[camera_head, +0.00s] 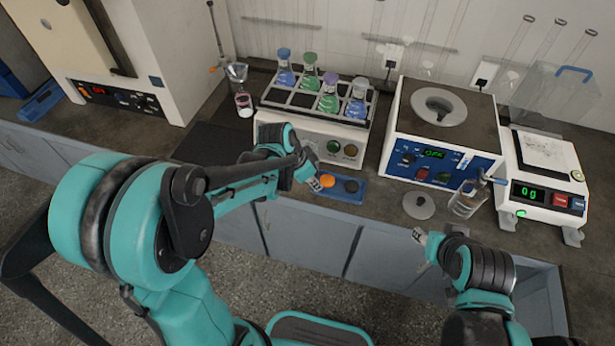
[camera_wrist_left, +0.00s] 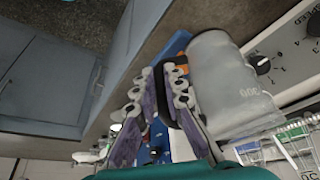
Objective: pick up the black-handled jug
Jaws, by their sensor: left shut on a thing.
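In the left wrist view the jug (camera_wrist_left: 225,85) is a cloudy grey, see-through vessel with volume marks, lying tilted across the picture. Its black handle (camera_wrist_left: 167,108) is between the two fingers of my left gripper (camera_wrist_left: 161,72), which is shut on it. In the head view my left gripper (camera_head: 316,183) is over the bench's front edge by a blue tray; I cannot make out the jug there, as my arm covers that spot. My right gripper (camera_head: 424,238) is low at the right, in front of the bench; its fingers are too small to judge.
The blue tray (camera_head: 350,197) holds an orange and a dark disc. Behind it stands a shaker (camera_head: 300,132) with several coloured flasks. Right of it are a device with a round opening (camera_head: 439,107), a loose grey lid (camera_head: 419,205), a blue-handled clear jug (camera_head: 465,201) and a balance (camera_head: 545,180).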

